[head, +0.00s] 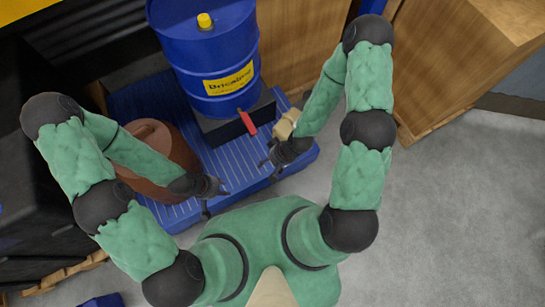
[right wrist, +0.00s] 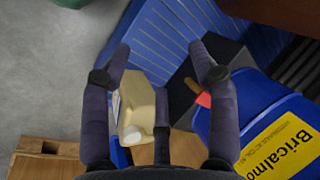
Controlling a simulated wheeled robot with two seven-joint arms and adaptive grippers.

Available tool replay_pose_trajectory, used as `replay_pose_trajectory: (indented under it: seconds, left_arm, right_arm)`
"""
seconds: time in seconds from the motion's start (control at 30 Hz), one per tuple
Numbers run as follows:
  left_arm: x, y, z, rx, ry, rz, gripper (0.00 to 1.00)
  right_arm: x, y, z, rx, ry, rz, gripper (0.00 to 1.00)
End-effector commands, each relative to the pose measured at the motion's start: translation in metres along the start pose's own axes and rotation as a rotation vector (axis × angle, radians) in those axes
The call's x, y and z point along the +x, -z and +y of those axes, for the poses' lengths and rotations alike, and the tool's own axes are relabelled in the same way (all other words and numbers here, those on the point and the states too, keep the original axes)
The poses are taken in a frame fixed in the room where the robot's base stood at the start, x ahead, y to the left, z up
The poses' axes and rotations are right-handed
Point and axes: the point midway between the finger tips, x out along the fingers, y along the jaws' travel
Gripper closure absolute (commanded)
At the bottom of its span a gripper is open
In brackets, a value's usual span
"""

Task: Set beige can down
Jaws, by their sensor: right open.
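The beige can (head: 287,122) is at the right side of the blue spill pallet, just beyond my right wrist in the head view, which partly hides it. In the right wrist view the can (right wrist: 137,105), with a white cap, shows between the spread fingers, closer to the left one. My right gripper (head: 269,169) is open, its fingertips (right wrist: 158,50) pointing past the can; no grip on it shows. I cannot tell exactly what its base rests on. My left gripper (head: 217,200) looks open and empty, over the pallet's front edge beside the brown container.
A blue drum (head: 205,50) with a yellow cap stands on a dark block on the blue pallet (head: 230,160). A red handle (head: 247,122) sticks out at its front. A brown lidded container (head: 160,150) stands left. Wooden crates (head: 455,60) stand right; grey floor (head: 450,200) is clear.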

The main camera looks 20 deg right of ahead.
Motion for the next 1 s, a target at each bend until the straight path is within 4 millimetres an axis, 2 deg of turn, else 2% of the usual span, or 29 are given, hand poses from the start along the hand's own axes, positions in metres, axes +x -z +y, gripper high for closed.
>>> replay_pose_trajectory:
  seconds: [0.03, 0.1, 0.27, 1.0]
  left_arm:
    - [0.0, 0.0, 0.0, 0.0, 0.0, 0.0, 0.6]
    - [0.0, 0.0, 0.0, 0.0, 0.0, 0.0, 0.6]
    - [0.0, 0.0, 0.0, 0.0, 0.0, 0.0, 0.6]
    - [0.0, 0.0, 0.0, 0.0, 0.0, 0.0, 0.6]
  right_arm:
    - [-0.001, -0.013, -0.003, 0.032, -0.015, -0.023, 0.4]
    - [-0.002, -0.026, -0.004, 0.071, -0.037, -0.045, 0.4]
    - [-0.004, -0.041, -0.004, 0.115, -0.064, -0.069, 0.4]
    - [-0.004, -0.042, -0.003, 0.119, -0.066, -0.07, 0.4]
